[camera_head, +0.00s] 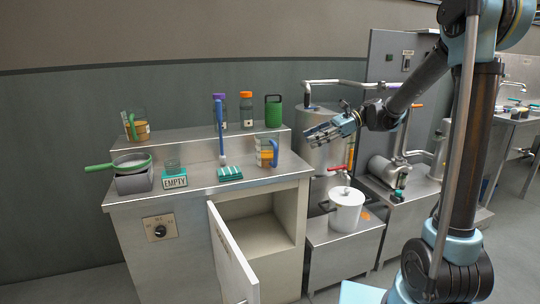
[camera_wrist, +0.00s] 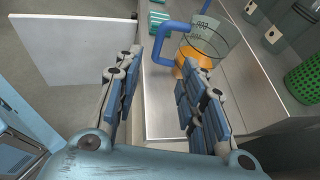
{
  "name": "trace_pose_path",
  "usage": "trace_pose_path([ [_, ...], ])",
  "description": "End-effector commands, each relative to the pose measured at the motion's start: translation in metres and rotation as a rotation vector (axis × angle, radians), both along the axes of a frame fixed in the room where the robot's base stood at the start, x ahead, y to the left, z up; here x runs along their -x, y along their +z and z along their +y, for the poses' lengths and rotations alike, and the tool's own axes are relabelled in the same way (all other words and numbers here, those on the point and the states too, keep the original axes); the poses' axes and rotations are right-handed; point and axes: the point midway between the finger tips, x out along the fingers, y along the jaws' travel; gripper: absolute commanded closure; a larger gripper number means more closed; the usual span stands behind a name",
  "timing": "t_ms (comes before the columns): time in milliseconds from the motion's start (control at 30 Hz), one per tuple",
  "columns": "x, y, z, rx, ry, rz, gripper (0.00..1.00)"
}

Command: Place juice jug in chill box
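A clear jug (camera_head: 270,148) with orange juice and a blue handle stands upright on the steel counter, near its right end. It also shows in the wrist view (camera_wrist: 208,42), partly hidden behind my right finger. The chill box (camera_head: 262,222) appears to be the cabinet under the counter. Its white door (camera_head: 232,258) stands open and its inside looks empty. My gripper (camera_head: 318,133) is in the air, up and to the right of the jug, apart from it. In the wrist view its fingers (camera_wrist: 160,95) are spread with nothing between them.
Another jug (camera_head: 141,127) stands on the back shelf at left, with bottles and a green container (camera_head: 273,111) at right. A strainer (camera_head: 130,163), EMPTY sign (camera_head: 175,182) and brush (camera_head: 229,173) occupy the counter. A white pot (camera_head: 346,212) stands at right. The open door juts forward.

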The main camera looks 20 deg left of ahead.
Motion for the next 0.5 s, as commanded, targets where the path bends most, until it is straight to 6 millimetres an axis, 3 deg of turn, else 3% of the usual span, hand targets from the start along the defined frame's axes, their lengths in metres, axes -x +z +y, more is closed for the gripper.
trace_pose_path([
  [500,0.039,-0.034,0.073,0.000,0.004,-0.002,0.63],
])
